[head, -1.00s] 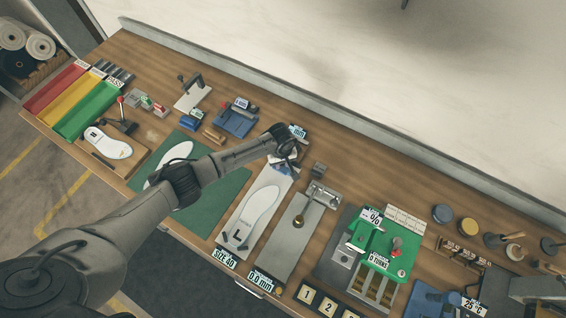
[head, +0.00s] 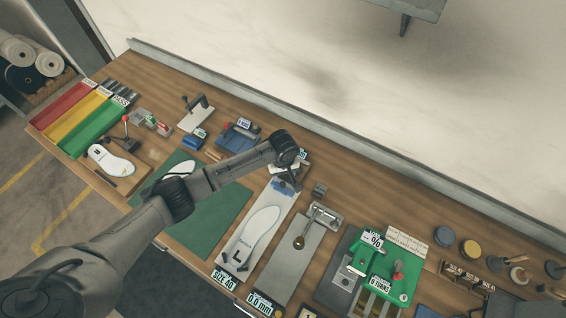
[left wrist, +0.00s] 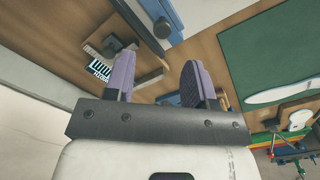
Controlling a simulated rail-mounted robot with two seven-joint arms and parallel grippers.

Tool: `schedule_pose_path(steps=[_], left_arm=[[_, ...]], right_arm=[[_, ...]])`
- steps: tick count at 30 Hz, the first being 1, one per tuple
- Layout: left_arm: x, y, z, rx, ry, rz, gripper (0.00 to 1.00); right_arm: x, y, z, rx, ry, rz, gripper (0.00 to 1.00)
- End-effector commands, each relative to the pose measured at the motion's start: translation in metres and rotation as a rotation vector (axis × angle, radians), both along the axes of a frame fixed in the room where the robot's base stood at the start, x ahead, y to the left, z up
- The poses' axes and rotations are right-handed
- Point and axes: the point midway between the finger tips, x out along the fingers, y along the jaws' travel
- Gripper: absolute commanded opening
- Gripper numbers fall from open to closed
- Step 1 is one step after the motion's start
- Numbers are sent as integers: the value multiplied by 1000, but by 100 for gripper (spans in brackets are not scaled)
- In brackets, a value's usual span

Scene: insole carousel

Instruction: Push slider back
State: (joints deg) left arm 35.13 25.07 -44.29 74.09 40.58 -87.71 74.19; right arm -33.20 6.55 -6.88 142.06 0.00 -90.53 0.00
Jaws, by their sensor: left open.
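The size gauge (head: 243,238) is a pale plate with a white insole (head: 260,229) lying on it and a "SIZE 40" label at its near end. A blue slider part (head: 284,187) shows at its far end, partly hidden by my left gripper. My left gripper (head: 287,171) hangs over that far end. In the left wrist view its two purple fingers (left wrist: 157,82) stand apart with nothing held between them. I cannot tell whether they touch the slider. A second grey plate (head: 288,263) to the right carries a brass knob and a "0.0 mm" label. My right gripper is out of view.
A green mat (head: 212,222) with another insole lies left of the gauge. A green machine (head: 385,267) stands to the right. A blue tool (head: 240,136) is behind the mat. A ledge (head: 330,130) runs along the table's back. Bare wood lies behind the plates.

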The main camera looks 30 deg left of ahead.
Motion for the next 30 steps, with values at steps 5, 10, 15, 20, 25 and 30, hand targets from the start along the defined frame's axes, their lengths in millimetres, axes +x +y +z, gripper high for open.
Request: schedule_pose_path(steps=[5,10,15,20,25,30], left_arm=[[0,0,32,0,-1,-1,50],[0,0,53,0,-1,0,50],[0,0,64,1,-1,0,50],[0,1,67,1,0,1,50],[0,0,67,1,1,0,50],[0,0,67,1,1,0,50]], right_arm=[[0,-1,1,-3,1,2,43],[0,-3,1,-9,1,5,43],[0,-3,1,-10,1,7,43],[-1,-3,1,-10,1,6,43],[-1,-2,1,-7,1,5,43],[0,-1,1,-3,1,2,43]])
